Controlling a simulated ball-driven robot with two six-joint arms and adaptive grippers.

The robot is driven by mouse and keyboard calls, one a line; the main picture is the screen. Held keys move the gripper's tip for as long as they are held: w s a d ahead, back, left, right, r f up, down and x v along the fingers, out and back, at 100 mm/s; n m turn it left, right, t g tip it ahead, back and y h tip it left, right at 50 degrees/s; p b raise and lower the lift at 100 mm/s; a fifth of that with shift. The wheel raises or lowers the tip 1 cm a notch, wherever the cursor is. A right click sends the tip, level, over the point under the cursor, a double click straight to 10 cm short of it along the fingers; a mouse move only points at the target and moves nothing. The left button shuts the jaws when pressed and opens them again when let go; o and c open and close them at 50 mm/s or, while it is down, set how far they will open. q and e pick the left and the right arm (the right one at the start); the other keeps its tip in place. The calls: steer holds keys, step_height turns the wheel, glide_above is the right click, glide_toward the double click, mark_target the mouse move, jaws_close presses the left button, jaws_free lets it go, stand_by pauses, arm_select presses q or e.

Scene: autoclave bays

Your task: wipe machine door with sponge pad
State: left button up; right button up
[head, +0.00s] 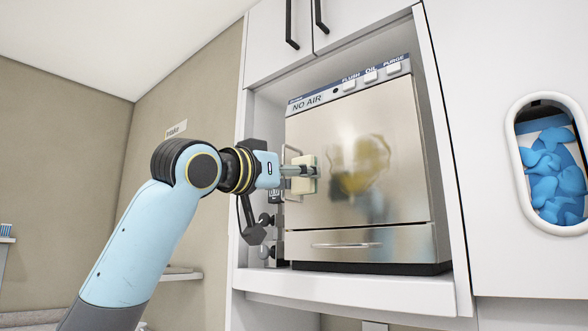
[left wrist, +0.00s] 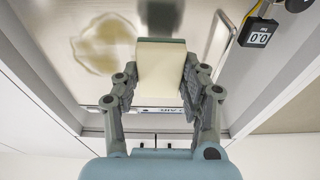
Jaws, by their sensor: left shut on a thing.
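The machine (head: 365,160) stands in a cabinet bay in the head view, with its steel door shut. A yellowish-brown smear marks the middle of the door (head: 405,195), and the smear also shows at the upper left of the left wrist view (left wrist: 103,44). My left gripper (head: 312,170) is shut on a cream sponge pad (head: 304,184) with a green layer on its far side. The pad (left wrist: 160,68) is at the door's left part, left of the smear. I cannot tell whether it touches the door. My right gripper is not in view.
A door handle (head: 291,160) is at the door's left edge, close to my left gripper. A small timer (left wrist: 258,32) hangs beside the machine. A shelf edge (head: 350,288) runs below, and a glove dispenser (head: 519,165) is on the right.

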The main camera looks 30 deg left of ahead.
arm_select(q)
steer(key=x, duration=0.3)
steer(key=shift+w+d+f+p, duration=0.1)
steer(key=shift+w+f+p, duration=0.15)
steer(key=shift+w+p, duration=0.15)
steer(key=shift+w, duration=0.5)
stand_by(0.4)
steer(key=shift+w+d+p, duration=0.15)
steer(key=shift+w+p, duration=0.25)
steer(key=shift+w, duration=0.05)
steer(key=shift+d, duration=0.1)
